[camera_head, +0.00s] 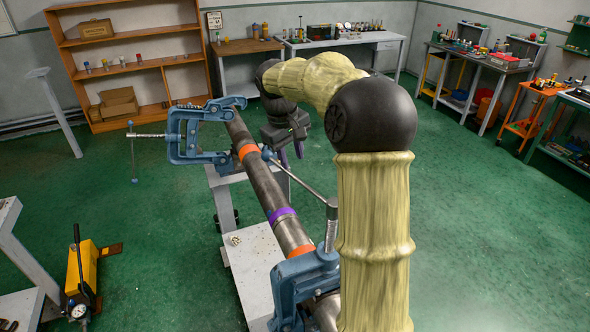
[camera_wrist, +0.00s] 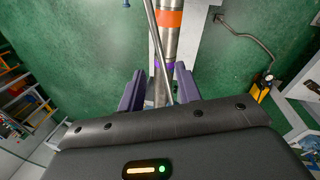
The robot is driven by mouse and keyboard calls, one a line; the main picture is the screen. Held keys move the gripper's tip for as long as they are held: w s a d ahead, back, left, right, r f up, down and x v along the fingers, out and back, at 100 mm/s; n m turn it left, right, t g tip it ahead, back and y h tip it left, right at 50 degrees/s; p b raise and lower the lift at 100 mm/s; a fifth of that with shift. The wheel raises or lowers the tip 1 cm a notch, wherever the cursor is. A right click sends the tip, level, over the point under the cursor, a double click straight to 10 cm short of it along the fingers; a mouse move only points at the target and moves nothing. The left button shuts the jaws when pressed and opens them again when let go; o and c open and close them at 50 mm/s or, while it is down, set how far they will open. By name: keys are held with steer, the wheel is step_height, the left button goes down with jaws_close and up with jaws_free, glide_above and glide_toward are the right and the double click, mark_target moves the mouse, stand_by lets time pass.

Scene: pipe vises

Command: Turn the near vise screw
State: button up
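The near vise (camera_head: 296,284) is blue and clamps a long grey pipe (camera_head: 262,186) at the bottom of the head view. Its upright screw (camera_head: 331,226) carries a long thin handle bar (camera_head: 300,180) slanting toward upper left, with a blue ball end. My gripper (camera_head: 291,154) hangs above the pipe, near that ball end, with purple fingers pointing down. In the wrist view the two fingers (camera_wrist: 159,92) are apart. The bar (camera_wrist: 158,45) and the pipe, with orange and purple bands, show in line with the gap. Contact is not visible; the near vise's right side is hidden by my arm.
A second blue vise (camera_head: 188,137) holds the pipe's far end, its screw pointing left. The pipe lies over grey stands (camera_head: 258,262). A yellow pump (camera_head: 83,270) sits on the floor at left. Shelves (camera_head: 130,62) and benches line the walls; green floor is open at right.

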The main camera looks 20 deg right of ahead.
mark_target(296, 177)
steer(key=f, duration=0.3)
steer(key=d+f+p, duration=0.1)
steer(key=f, duration=0.2)
steer(key=shift+w+d, duration=0.1)
steer(key=shift+w, duration=0.05)
jaws_close()
